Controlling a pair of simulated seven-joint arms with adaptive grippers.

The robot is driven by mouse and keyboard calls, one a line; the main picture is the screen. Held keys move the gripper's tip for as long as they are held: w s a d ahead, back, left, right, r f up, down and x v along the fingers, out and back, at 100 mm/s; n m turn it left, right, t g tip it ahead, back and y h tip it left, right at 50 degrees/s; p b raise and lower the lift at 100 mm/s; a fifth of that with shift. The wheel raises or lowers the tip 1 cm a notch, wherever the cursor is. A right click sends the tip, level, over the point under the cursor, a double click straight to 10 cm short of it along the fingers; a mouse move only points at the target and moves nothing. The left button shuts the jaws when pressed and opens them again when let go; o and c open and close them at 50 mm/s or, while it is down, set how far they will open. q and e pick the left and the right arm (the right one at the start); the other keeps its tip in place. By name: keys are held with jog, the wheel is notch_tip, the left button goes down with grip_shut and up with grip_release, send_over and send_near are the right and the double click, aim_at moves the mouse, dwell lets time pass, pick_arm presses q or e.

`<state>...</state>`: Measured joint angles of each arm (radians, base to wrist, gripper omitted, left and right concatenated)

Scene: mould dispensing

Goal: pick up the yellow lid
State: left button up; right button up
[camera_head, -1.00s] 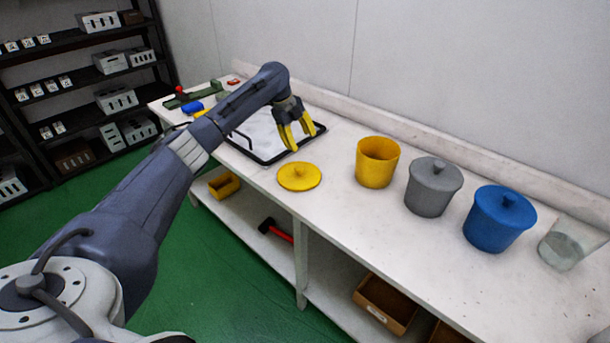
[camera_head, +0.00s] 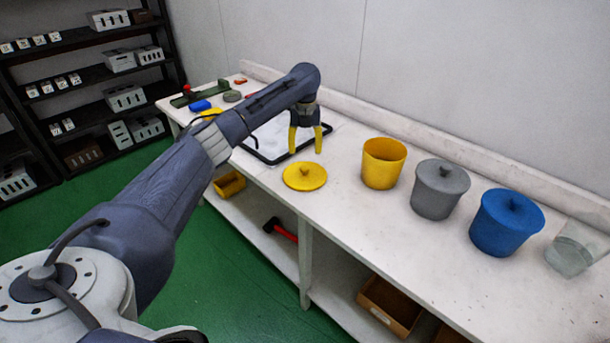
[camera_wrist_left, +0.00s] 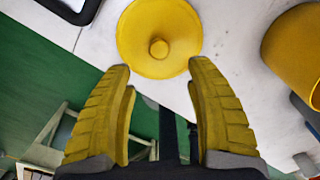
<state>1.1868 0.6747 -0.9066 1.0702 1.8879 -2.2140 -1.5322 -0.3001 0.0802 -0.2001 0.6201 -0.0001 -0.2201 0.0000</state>
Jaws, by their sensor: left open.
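The yellow lid (camera_head: 304,176) lies flat on the white table near its front edge, with its small round knob upward. It also shows in the left wrist view (camera_wrist_left: 160,38), just beyond the fingertips. My left gripper (camera_head: 305,152) points down with its yellow fingers apart, above and slightly behind the lid in the head view. In the left wrist view its fingers (camera_wrist_left: 158,64) are spread and empty, with the knob centred between them. The open yellow pot (camera_head: 383,163) stands right of the lid. My right gripper is not in view.
A lidded grey pot (camera_head: 438,188), a lidded blue pot (camera_head: 505,221) and a clear beaker (camera_head: 575,250) stand further right. A black-rimmed tray (camera_head: 268,142) lies behind and left of the gripper. The table right of the lid is clear up to the yellow pot.

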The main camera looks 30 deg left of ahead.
aim_at(305, 167)
pick_arm(q)
jog(key=shift+a+f, duration=0.1)
jog(key=shift+f, duration=4.9)
jog(key=shift+o, duration=0.2)
grip_shut()
